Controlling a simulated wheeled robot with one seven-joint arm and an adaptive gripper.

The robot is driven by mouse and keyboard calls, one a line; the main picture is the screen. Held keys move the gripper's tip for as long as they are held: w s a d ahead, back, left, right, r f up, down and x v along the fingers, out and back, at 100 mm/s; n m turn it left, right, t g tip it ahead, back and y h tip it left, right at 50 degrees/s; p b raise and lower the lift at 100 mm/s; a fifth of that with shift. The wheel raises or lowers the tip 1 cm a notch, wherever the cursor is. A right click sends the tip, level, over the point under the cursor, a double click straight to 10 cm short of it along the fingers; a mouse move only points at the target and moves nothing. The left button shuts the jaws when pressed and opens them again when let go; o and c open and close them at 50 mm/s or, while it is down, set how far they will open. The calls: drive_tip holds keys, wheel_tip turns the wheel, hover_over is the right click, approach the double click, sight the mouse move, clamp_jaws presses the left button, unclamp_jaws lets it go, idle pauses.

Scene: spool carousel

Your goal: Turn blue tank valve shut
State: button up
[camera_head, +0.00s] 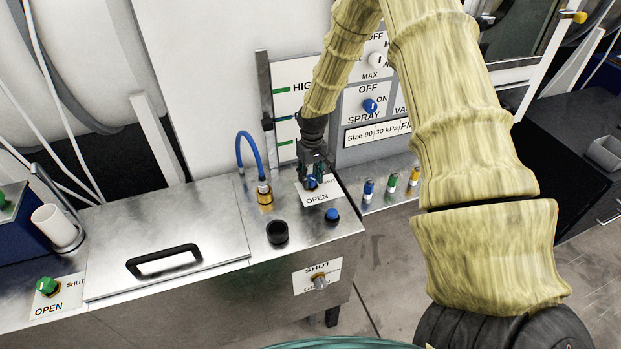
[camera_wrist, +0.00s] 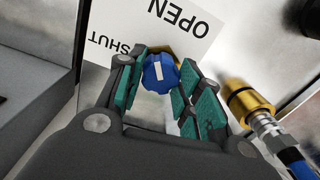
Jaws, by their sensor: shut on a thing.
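The blue tank valve knob (camera_wrist: 160,73) sits on a brass base over a white OPEN/SHUT label (camera_wrist: 165,30). A white line marks the knob's face; it runs roughly up and down in the wrist view. In the head view the knob (camera_head: 312,182) is on the steel tank top, partly covered by my gripper (camera_head: 314,172). My gripper (camera_wrist: 161,85) points down at it, its green-padded fingers shut on the knob from both sides. The label (camera_head: 317,191) shows OPEN at its front and SHUT to its right in the head view.
A brass fitting with a blue hose (camera_head: 265,196) stands close left of my gripper. A black cup (camera_head: 277,232) and a blue cap (camera_head: 332,215) are in front. A control panel (camera_head: 370,100) rises behind. A green valve (camera_head: 47,286) is far left.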

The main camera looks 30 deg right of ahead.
sight(311, 177)
drive_tip(key=n+b, duration=0.1)
drive_tip(key=n, duration=0.4)
drive_tip(key=shift+n, duration=0.3)
drive_tip(key=n, duration=0.5)
drive_tip(key=shift+w, duration=0.1)
idle(0.3)
drive_tip(key=o, duration=1)
drive_tip(key=shift+o, duration=0.2)
wheel_tip(311, 177, up, 12)
drive_tip(key=shift+d, duration=0.15)
drive_tip(key=shift+w, duration=0.1)
